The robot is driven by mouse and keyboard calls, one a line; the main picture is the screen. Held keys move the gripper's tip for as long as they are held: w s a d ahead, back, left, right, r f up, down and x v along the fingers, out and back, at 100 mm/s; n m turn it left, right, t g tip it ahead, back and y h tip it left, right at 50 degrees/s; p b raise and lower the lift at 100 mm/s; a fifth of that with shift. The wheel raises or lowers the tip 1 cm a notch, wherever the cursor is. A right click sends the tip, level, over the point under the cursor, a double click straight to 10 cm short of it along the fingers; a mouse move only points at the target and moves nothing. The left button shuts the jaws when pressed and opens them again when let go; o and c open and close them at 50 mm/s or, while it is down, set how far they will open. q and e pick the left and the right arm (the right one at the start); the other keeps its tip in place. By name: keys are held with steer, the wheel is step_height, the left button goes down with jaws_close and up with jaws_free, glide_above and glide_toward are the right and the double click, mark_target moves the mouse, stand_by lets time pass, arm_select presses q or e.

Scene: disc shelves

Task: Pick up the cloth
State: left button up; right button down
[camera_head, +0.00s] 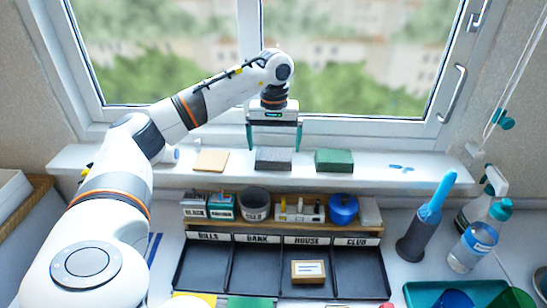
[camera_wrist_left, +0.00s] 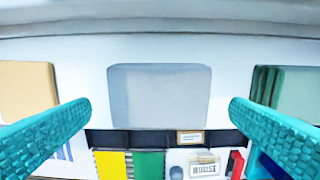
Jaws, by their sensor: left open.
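Three folded cloth-like pads lie in a row on the white windowsill: a beige one (camera_head: 211,161), a dark grey one (camera_head: 273,160) and a green one (camera_head: 334,161). I cannot tell from the pictures which is the cloth. My left gripper (camera_head: 274,148) is open with teal fingers pointing down, over the grey pad. In the left wrist view the grey pad (camera_wrist_left: 160,95) lies between the two fingers, with the beige pad (camera_wrist_left: 28,88) and the green pad (camera_wrist_left: 288,95) outside them. Nothing is held. My right gripper is not in view.
Below the sill stand a labelled black tray (camera_head: 208,268), a shelf of small containers, a blue brush in a grey holder (camera_head: 412,245), bottles (camera_head: 472,247) and a teal tray (camera_head: 418,293). The window (camera_head: 340,60) rises behind the sill. The sill right of the green pad is mostly clear.

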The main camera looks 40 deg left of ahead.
mark_target(274, 153)
arm_select(q)
step_height(274, 153, down, 4)
steer(key=shift+a+f+p, duration=0.15)
steer(key=shift+f+p, duration=0.05)
steer(key=shift+p, duration=0.15)
steer(key=shift+c, duration=0.3)
steer(key=c, duration=0.6)
steer(key=shift+r, duration=0.1)
steer(key=shift+c, duration=0.2)
step_height(274, 153, up, 10)
steer(key=shift+b, duration=0.45)
